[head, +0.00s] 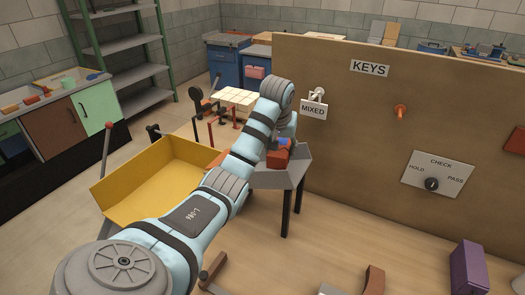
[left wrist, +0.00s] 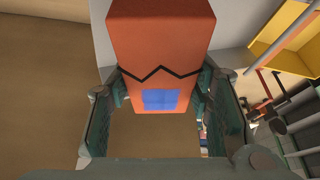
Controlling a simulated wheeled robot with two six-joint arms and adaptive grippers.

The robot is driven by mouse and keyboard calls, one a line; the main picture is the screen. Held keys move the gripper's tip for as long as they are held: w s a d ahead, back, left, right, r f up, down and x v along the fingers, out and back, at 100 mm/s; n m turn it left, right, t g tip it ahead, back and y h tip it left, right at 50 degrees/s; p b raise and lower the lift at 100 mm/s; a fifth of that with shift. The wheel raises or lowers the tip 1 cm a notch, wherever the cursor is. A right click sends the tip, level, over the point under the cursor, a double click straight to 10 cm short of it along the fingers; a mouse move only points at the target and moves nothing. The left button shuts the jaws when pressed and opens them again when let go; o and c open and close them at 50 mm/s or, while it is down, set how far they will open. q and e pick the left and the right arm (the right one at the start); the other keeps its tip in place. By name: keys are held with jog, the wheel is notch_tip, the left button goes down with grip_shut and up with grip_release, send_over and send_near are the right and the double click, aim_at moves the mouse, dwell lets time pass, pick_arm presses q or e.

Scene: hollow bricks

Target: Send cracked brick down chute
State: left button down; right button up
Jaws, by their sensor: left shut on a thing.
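The cracked brick (left wrist: 160,72) is orange-red, with a black zigzag line across it and a blue square patch below the line. My left gripper (left wrist: 160,98) is shut on it, one finger on each side. In the head view the brick (head: 278,159) shows partly beyond my left forearm, at a grey tray (head: 268,180) on dark legs. I cannot tell whether the brick touches the tray. A yellow sloped, open-sided trough (head: 150,188) stands left of my arm; I cannot tell which of the two is the chute. My right gripper is not in view.
A brown panel (head: 345,130) with KEYS and MIXED signs and a CHECK dial (head: 432,184) stands close right of the grey tray. A purple block (head: 468,268) stands at lower right. Cabinets (head: 70,115) and a green shelf (head: 125,45) are at back left.

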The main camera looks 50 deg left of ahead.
pick_arm(q)
jog(key=shift+s+r, duration=0.1)
jog(key=c, duration=1.2)
grip_release()
jog(key=shift+s, duration=0.1)
jog(key=o, duration=0.5)
jog(key=shift+s+d+r, duration=0.1)
jog(key=shift+s+r, duration=0.05)
